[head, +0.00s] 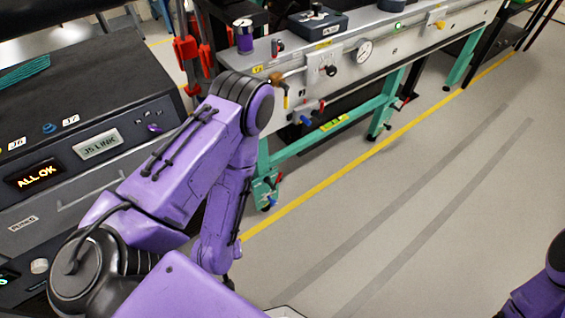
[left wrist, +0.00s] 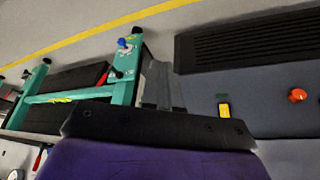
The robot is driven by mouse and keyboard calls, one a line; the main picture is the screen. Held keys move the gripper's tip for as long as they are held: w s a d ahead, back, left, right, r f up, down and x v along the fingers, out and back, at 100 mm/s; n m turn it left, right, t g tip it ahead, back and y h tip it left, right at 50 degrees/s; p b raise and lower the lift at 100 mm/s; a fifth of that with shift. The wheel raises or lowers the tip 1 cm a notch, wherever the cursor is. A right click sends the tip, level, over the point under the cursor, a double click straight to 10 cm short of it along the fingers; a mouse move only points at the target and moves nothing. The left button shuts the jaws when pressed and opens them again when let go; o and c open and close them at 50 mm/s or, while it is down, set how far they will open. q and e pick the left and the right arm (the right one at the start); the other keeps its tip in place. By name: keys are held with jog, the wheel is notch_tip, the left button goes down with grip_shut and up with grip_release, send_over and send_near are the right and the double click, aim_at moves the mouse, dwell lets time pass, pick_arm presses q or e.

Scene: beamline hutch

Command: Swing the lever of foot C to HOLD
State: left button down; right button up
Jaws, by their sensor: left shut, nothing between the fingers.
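Teal bench legs end in feet with small levers and knobs. In the head view the nearest foot (head: 266,190) has red and blue parts, and a farther foot (head: 379,122) stands behind it. No letter or HOLD mark is readable, so I cannot tell which is foot C. The left wrist view shows a teal foot (left wrist: 125,65) with a blue knob and dark ends. My left gripper (left wrist: 155,72) is shut and empty, appearing just right of that foot; contact is unclear. In the head view my left arm hides its gripper. Only part of my right arm shows.
A dark console (head: 85,150) with lit displays stands at left. The grey bench (head: 390,45) carries a gauge, valves and a dark box. A yellow floor line (head: 330,183) runs beside the feet. The floor (head: 440,190) to the right is clear.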

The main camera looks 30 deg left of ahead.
pick_arm(q)
jog(key=w+a+f+n+t+h+b, duration=0.1)
jog(key=w+a+f+n+t+b, duration=0.2)
jog(key=w+f+b, duration=0.65)
jog(key=n+t+h+b, duration=0.4)
jog(key=t+b, duration=0.1)
jog(key=b, duration=1.2)
send_near(279, 177)
jog(key=a+b+x, duration=0.1)
jog(key=b+x, duration=0.5)
jog(key=b, duration=0.1)
jog(key=shift+w+d+f, duration=0.2)
jog(key=shift+w+d, duration=0.15)
jog(key=shift+d, duration=0.1)
pick_arm(e)
notch_tip(279, 177, down, 36)
jog(key=s+g, duration=0.1)
jog(key=shift+s+a+n+y, duration=0.2)
jog(key=shift+a+n+y, duration=0.15)
jog(key=shift+n+y, duration=0.05)
